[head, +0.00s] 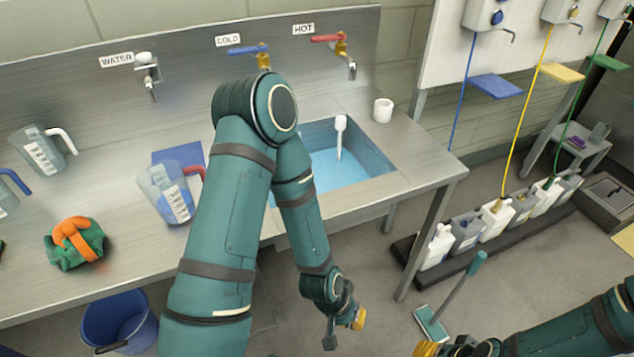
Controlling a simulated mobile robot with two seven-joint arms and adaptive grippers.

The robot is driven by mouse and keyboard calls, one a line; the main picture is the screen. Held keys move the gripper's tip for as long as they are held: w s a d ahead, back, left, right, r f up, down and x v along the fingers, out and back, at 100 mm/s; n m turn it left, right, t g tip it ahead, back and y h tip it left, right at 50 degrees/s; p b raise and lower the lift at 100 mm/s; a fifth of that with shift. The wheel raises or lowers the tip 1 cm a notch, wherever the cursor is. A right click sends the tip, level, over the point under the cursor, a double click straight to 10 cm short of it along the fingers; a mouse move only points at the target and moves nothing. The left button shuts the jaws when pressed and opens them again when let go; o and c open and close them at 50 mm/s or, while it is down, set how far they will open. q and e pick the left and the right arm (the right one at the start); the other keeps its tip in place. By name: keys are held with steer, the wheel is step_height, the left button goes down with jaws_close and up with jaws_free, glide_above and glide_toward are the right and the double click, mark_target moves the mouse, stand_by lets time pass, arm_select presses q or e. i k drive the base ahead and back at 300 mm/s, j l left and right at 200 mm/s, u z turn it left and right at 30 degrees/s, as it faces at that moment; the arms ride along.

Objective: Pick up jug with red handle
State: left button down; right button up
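The jug with the red handle (160,193) is a clear jug with a white label, standing on the steel counter left of the sink. Its red handle (190,173) points right, close beside my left arm in the picture, and the arm may hide part of it. My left gripper (343,332) hangs in front of the counter, over the floor, right of and well away from the jug. Its yellow-tipped fingers look spread, with nothing between them. My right gripper (428,349) is at the bottom edge, partly cut off, so its opening is unclear.
Other jugs, one with a white handle (42,150), and a green-orange bundle (75,243) are on the steel counter (120,260). The sink (390,180) holds water and a white utensil. A blue bucket (118,318) and a squeegee (452,297) are on the floor.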

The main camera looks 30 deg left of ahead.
mark_target(164, 182)
steer(key=u, duration=1.95)
steer(key=j, duration=0.45)
steer(key=k+j+z, duration=0.15)
steer(key=j, duration=0.35)
steer(key=i, duration=0.05)
